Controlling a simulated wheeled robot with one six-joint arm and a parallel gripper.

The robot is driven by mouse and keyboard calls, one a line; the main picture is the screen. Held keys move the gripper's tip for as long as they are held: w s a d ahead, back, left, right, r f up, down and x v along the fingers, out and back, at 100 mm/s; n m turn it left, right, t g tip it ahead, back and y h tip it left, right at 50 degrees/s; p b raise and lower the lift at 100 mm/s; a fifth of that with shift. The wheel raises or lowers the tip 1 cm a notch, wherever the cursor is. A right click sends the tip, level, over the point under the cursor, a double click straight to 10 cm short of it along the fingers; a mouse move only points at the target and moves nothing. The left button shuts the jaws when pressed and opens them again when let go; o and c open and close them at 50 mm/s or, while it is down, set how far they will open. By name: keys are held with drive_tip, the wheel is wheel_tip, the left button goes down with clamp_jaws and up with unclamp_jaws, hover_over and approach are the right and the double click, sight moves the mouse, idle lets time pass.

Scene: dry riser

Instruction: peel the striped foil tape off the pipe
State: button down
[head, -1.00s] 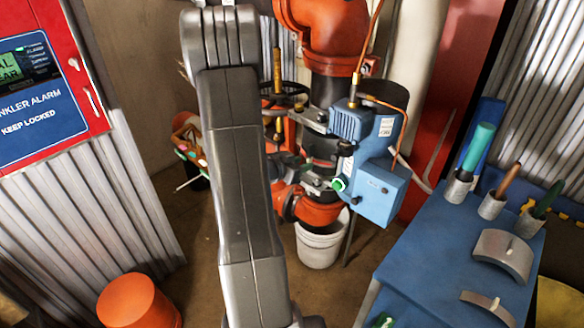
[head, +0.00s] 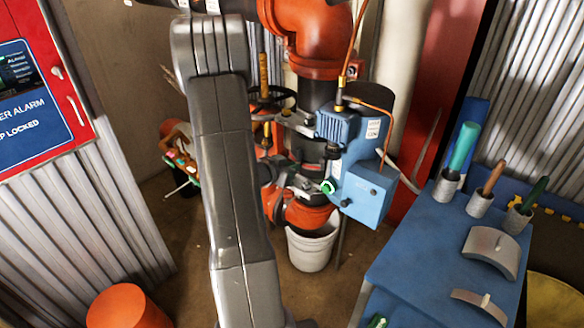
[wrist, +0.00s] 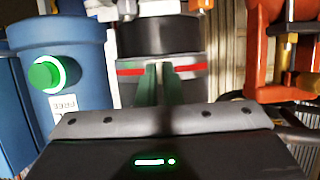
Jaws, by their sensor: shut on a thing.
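The striped foil tape (wrist: 190,73) is a silver band with a red stripe around the pipe (wrist: 160,38), which is dark above the band in the wrist view. My gripper (wrist: 157,70) has two green fingers close together at the front of the band, shut on the tape. The fingers cover the middle of the stripe, so the exact grip is hidden. In the head view the pipe (head: 311,150) stands behind my arm, left of a blue box. My gripper and the tape cannot be made out there.
A blue box (head: 362,190) with a green button (wrist: 45,74) sits close on the pipe's left in the wrist view. Red-orange metalwork (wrist: 262,50) is on the right. A white bucket (head: 310,250) stands below. A blue tool cart (head: 430,245) is at the right.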

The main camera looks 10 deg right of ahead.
drive_tip(key=shift+s+a, duration=0.1)
drive_tip(key=s+a, duration=0.5)
drive_tip(key=a, duration=0.2)
drive_tip(key=shift+s+p, duration=0.2)
drive_tip(key=shift+p, duration=0.2)
idle(0.5)
drive_tip(key=shift+w, duration=0.1)
